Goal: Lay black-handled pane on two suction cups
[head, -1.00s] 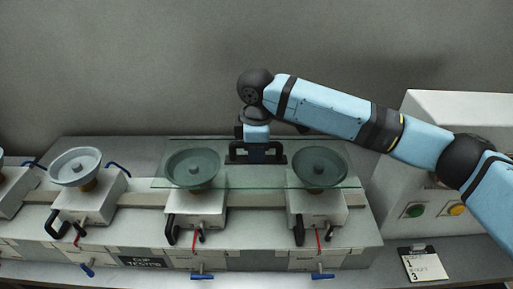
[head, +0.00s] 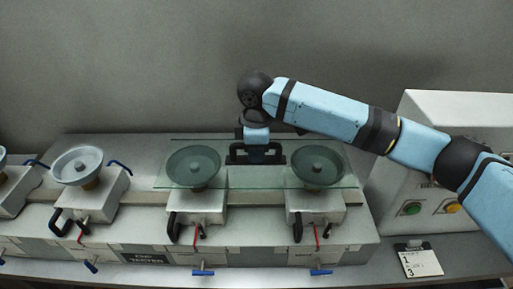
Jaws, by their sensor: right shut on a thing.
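The clear glass pane (head: 256,178) lies level over two grey suction cups, the middle one (head: 194,166) and the right one (head: 318,166), which show through it. I cannot tell whether the glass touches both cups. Its black handle (head: 257,154) stands at the middle, between the cups. My right gripper (head: 257,147) comes down from above and is shut on the black handle; its fingertips are partly hidden. My left gripper is out of view.
Another suction cup (head: 78,166) stands to the left on its own block, clear of the glass. A white control box (head: 460,130) with green and yellow buttons stands at right. A tag with numbers (head: 422,262) lies in front of it. Blue levers (head: 203,273) stick out along the bench's front.

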